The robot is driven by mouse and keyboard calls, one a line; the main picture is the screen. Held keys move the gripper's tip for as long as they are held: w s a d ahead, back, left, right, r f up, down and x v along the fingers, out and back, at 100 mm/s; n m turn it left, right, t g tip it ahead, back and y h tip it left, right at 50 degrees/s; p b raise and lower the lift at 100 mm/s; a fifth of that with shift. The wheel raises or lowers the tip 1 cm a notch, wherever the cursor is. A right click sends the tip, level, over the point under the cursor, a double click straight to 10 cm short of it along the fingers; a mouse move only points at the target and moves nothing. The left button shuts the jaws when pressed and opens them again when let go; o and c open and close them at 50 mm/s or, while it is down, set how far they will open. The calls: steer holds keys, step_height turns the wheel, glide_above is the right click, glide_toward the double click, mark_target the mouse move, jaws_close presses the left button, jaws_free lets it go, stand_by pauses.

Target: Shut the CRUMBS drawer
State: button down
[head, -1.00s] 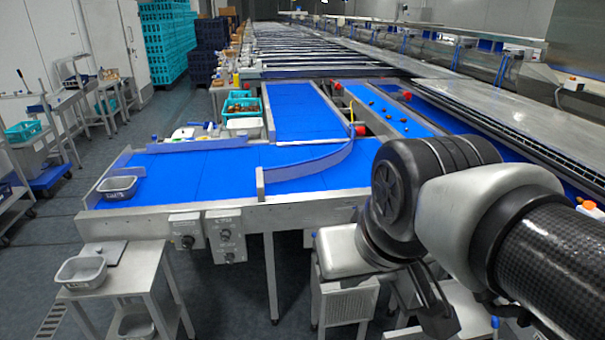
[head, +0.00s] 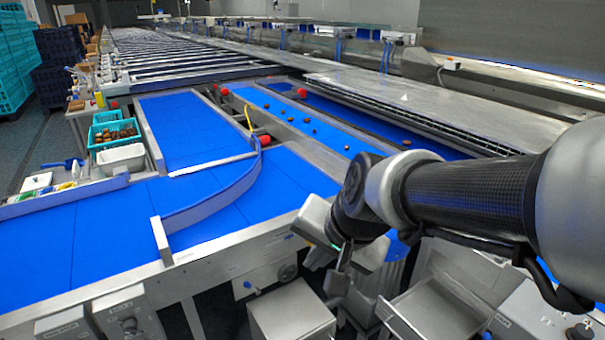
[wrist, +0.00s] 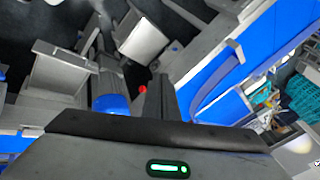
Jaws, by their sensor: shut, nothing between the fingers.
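An open, empty-looking metal drawer (head: 437,308) juts out at the lower right of the head view. I cannot read a CRUMBS label on it. What looks like the same drawer, with its upright front panel, shows at the left of the wrist view (wrist: 62,53). My gripper (head: 338,284) is shut and empty, pointing down to the left of the drawer and apart from it. Its dark fingers also show in the wrist view (wrist: 160,98).
A grey metal box or stool (head: 290,313) stands left of the drawer, below my gripper. A blue round container (wrist: 110,104) is close by. The blue conveyor (head: 90,235) and its metal side frame fill the left. Control boxes (head: 130,315) stick out from the frame.

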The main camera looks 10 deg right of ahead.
steer(key=w+d+f+m+b, duration=0.1)
steer(key=w+f+m, duration=0.25)
steer(key=f, duration=0.25)
steer(key=w+f+m+b, duration=0.2)
steer(key=w+f+m, duration=0.15)
steer(key=f, duration=0.35)
steer(key=m+g+h+b, duration=0.2)
steer(key=m+h+b, duration=0.8)
steer(key=m, duration=0.8)
glide_toward(416, 336)
steer(key=a+f+p+x, duration=0.1)
steer(key=x, duration=0.4)
steer(key=shift+w+d+r+h, duration=0.1)
steer(key=shift+d+r+h, duration=0.25)
steer(key=shift+d, duration=0.2)
